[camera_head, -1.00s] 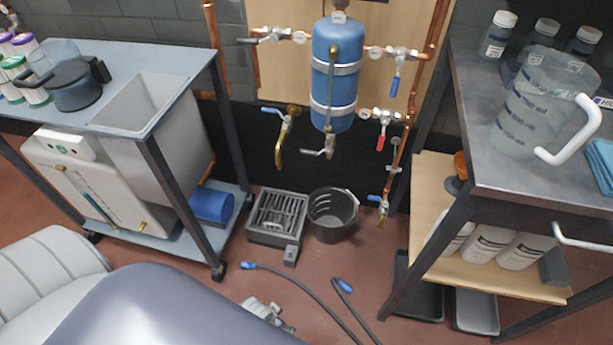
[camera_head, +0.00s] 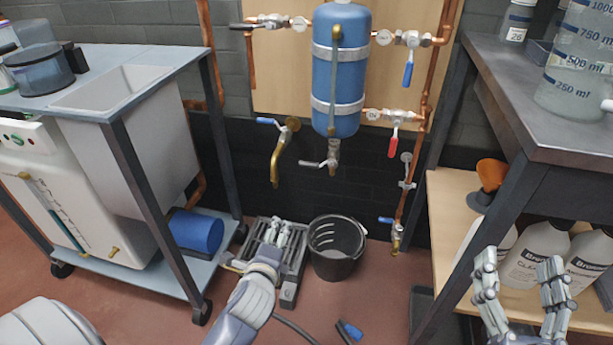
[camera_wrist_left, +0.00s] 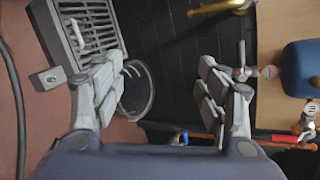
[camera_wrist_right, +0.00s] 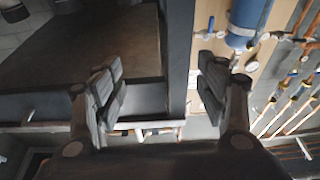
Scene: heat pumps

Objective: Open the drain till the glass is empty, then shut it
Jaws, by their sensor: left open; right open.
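The blue cylinder (camera_head: 341,75) hangs on the wall piping, with a drain valve (camera_head: 325,164) with a grey lever at its bottom. A brass-ended upright strip (camera_head: 335,85) runs down its front; I cannot tell any level in it. The cylinder also shows at the right edge of the left wrist view (camera_wrist_left: 303,68) and at the top of the right wrist view (camera_wrist_right: 247,20). My left gripper (camera_head: 279,236) is open and empty, below and left of the drain valve, in front of the floor grate. My right gripper (camera_head: 520,290) is open and empty at lower right, by the workbench shelf.
A black bucket (camera_head: 335,262) stands beside the floor grate (camera_head: 294,278). A blue-handled tap (camera_head: 280,135), red-handled valve (camera_head: 393,138) and low blue-handled valve (camera_head: 396,230) surround the cylinder. The cart (camera_head: 125,120) at left and workbench (camera_head: 540,150) at right limit room.

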